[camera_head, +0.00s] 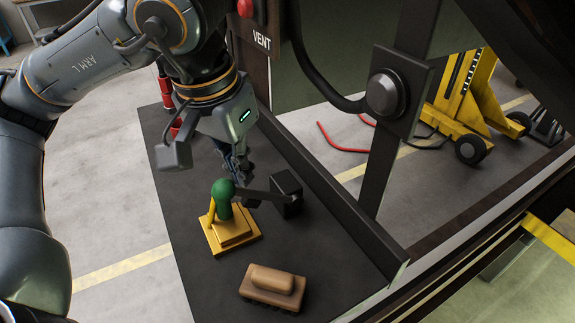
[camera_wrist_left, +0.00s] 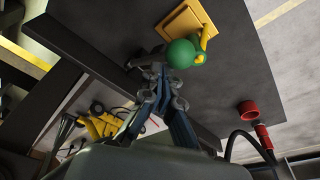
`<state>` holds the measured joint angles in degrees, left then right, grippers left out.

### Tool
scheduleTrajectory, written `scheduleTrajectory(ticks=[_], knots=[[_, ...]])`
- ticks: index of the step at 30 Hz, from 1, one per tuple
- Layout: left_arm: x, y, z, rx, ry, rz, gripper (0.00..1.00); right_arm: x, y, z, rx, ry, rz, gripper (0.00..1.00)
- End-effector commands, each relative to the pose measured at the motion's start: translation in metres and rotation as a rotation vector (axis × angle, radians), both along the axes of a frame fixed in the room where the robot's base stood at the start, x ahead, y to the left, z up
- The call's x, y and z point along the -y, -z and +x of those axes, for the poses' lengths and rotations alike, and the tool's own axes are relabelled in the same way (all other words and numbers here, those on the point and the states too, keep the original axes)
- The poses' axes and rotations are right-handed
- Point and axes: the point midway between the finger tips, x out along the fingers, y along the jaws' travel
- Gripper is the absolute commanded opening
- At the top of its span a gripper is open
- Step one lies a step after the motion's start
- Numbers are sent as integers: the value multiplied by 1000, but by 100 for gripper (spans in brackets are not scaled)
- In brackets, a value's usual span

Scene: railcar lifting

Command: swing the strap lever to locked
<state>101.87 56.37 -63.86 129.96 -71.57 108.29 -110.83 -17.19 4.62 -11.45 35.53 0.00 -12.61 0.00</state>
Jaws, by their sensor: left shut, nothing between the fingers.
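The strap lever stands on a dark shelf (camera_head: 190,265). It has a yellow square base (camera_head: 231,238), a green ball knob (camera_head: 223,190) and a dark bar (camera_head: 258,194) running right to a black block (camera_head: 287,184). In the left wrist view the green knob (camera_wrist_left: 181,53) and yellow base (camera_wrist_left: 178,28) are just beyond my fingertips. My left gripper (camera_head: 236,178) points down just behind the knob and bar, shut and empty; its closed fingers also show in the wrist view (camera_wrist_left: 164,82). I cannot tell whether they touch the lever. My right gripper is out of view.
A brown brush-like block (camera_head: 272,287) lies in front of the base. A raised dark edge (camera_head: 320,185) and a post (camera_head: 385,165) bound the shelf on the right. Red cylindrical parts (camera_head: 166,92) are at the back left. A yellow wheeled jack (camera_head: 462,105) stands beyond.

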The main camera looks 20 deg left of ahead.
Motion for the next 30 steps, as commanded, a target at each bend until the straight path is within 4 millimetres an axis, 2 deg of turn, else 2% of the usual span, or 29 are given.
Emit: scheduleTrajectory(ticks=[7, 20, 30], knots=[[-6, 10, -7, -1, 0, 0, 0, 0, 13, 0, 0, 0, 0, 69], [-7, 11, -9, 0, 0, 0, 0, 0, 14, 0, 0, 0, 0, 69], [-13, 23, -16, -2, 0, 0, 0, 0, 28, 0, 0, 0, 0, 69]])
